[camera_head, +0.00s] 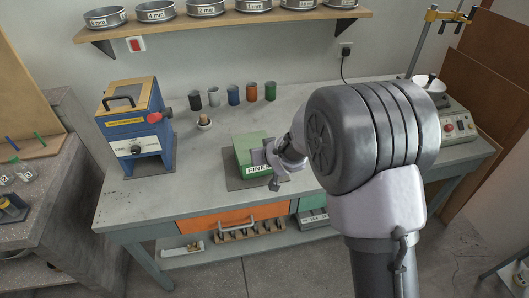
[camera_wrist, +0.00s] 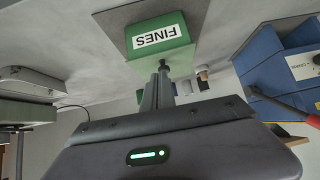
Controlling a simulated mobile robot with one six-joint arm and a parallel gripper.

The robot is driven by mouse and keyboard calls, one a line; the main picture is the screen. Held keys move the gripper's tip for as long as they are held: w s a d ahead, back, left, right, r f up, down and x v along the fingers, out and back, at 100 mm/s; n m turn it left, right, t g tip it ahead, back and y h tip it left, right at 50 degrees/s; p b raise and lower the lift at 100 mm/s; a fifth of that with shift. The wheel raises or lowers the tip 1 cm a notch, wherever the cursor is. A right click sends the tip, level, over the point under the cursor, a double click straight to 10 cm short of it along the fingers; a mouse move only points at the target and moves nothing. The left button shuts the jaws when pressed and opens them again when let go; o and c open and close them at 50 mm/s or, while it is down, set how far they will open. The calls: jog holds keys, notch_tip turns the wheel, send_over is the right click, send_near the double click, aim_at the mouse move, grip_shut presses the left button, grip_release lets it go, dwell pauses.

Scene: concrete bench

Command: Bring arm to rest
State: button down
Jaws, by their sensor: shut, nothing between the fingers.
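My arm reaches in from the right over the bench (camera_head: 160,195), and my gripper (camera_wrist: 163,68) is at the green box labelled FINES (camera_head: 252,141). In the wrist view the gripper's fingers are together with nothing between them. The same green box (camera_wrist: 150,52) shows behind the fingertips in that view, upside down. I cannot tell whether the tips touch it. In the head view the gripper covers part of the box's right side and front. The box sits on a dark grey mat (camera_head: 236,182).
A blue machine (camera_head: 133,130) stands at the left of the bench. Several coloured cups (camera_head: 233,94) and a small pot with a wooden part (camera_head: 205,123) are behind the box. A shelf with sieves (camera_head: 225,20) is above. A grey device (camera_head: 458,128) stands at right.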

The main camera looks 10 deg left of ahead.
jog(key=s+d+f, duration=0.3)
jog(key=s, duration=0.3)
jog(key=s+d+r+m+h, duration=0.2)
jog(key=s+d+r+m, duration=0.25)
jog(key=d+r, duration=0.75)
jog(key=s+d+r+m+g, duration=0.1)
jog(key=s+r, duration=0.3)
jog(key=s, duration=0.8)
jog(key=s+d+r+m+g, duration=0.1)
jog(key=s+d+r+m, duration=0.2)
jog(key=s, duration=0.9)
jog(key=shift+d+r+m+g, duration=0.35)
jog(key=shift+d+r, duration=0.35)
jog(key=shift+r, duration=0.2)
